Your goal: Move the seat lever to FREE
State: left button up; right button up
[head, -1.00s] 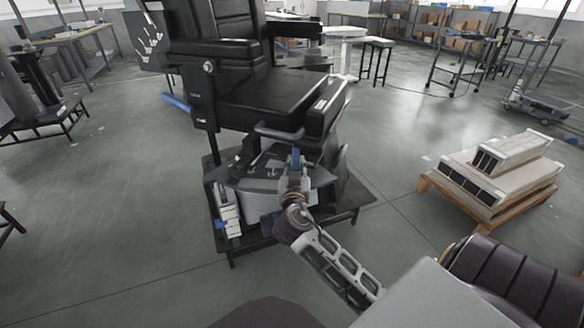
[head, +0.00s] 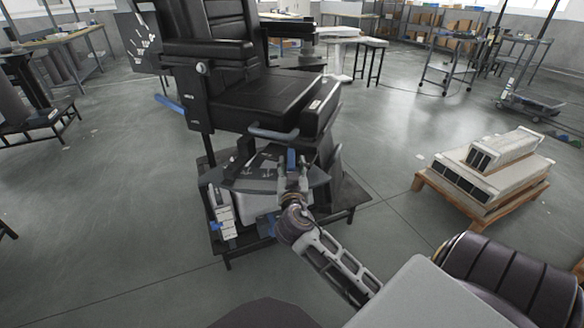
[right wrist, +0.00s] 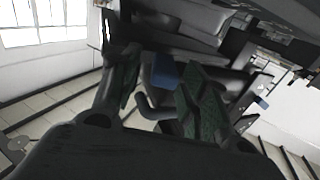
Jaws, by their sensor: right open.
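A black padded seat (head: 265,98) stands on a pedestal on a low dark stand. Below its front edge, a blue piece that looks like the lever's grip (head: 291,159) shows just above my right gripper (head: 293,182). In the right wrist view, a blue block (right wrist: 167,72) appears between the open fingers of my right gripper (right wrist: 160,95). I cannot tell whether they touch it. A dark panel with white markings (head: 262,168) lies left of the gripper; its lettering is too small to read. My left gripper is out of view.
A blue-grey bar (head: 273,133) runs along the seat's front, close above the gripper. Another blue handle (head: 168,104) sticks out at the seat's left. A pallet with pale boxes (head: 485,180) stands at right. The floor between is clear.

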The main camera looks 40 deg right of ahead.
jog(key=shift+s+a, duration=0.1)
jog(key=v, duration=1.1)
jog(key=shift+s+a, duration=0.2)
jog(key=shift+s, duration=0.1)
dwell(0.3)
dwell(0.9)
